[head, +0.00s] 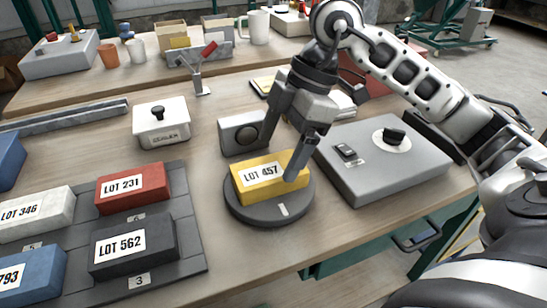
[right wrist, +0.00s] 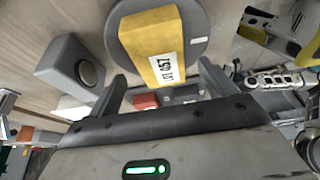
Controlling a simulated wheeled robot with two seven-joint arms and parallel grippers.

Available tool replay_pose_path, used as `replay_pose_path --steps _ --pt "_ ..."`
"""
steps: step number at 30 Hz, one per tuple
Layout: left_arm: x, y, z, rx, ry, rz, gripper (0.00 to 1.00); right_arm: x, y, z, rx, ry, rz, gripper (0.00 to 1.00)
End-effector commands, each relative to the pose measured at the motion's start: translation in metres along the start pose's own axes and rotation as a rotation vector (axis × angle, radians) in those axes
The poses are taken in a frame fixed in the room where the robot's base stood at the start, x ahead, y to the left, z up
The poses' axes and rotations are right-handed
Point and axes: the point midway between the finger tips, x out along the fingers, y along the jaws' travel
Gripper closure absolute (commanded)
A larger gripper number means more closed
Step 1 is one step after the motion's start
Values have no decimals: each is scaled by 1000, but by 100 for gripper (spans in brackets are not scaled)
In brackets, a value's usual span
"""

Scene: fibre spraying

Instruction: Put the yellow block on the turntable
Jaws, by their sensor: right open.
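The yellow block (head: 258,182), labelled LOT 457, lies on the round dark grey turntable (head: 265,210). In the right wrist view the yellow block (right wrist: 148,36) rests on the turntable's disc (right wrist: 200,22). My right gripper (head: 283,165) is just above the block in the head view, with one finger overlapping the block's right end. In the right wrist view its two fingers (right wrist: 160,88) are spread apart, with the block's near end between or just beyond them. I cannot tell whether a finger touches it. My left gripper is not in view.
A tray (head: 195,240) at left holds a red block (head: 133,187), a dark block (head: 132,246), a white block and blue blocks. A grey box with a round lens (head: 241,133) stands behind the turntable. A grey control box (head: 375,165) stands right of it.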

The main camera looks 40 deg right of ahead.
Motion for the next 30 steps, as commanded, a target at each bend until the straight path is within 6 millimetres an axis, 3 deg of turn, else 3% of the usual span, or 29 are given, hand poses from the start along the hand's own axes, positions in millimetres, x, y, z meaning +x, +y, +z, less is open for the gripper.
replay_pose_path --steps 1,6,12,30 --pt "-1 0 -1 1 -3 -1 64 -15 1 0 2 -1 6 17" --pt "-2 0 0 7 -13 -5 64 -51 1 -1 1 0 5 17" --pt "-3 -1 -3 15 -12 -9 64 -76 0 0 0 1 2 17" --pt "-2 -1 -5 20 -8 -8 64 -82 0 0 0 0 0 17"
